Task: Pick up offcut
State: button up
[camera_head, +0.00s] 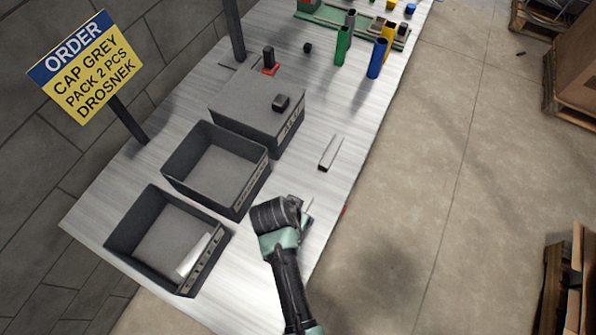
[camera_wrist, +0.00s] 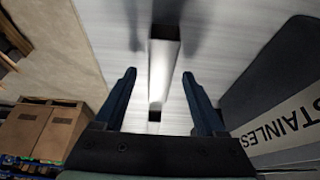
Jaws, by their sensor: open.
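A short silver metal piece (camera_wrist: 162,70) with a dark end lies on the table below my gripper, lined up between the fingers in the wrist view. In the head view my wrist mostly hides it. A second silver bar (camera_head: 330,152) lies farther up the table; what seems to be its dark end shows low between the fingers in the wrist view. Either could be the offcut; I cannot tell which by name. My gripper (camera_wrist: 162,90) is open and empty, with one finger on each side of the nearer piece. The remaining gap in height is unclear.
Dark bins stand left of my gripper: a near one (camera_head: 150,245) holding a light bar, a middle one (camera_head: 215,170), and a far grey box (camera_head: 245,108). Coloured tubes (camera_head: 378,58) stand farther up. The table's right edge is close.

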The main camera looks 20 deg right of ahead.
jog(key=shift+f, duration=0.1)
grip_shut()
dwell(0.3)
notch_tip(320, 180, up, 10)
dwell(0.7)
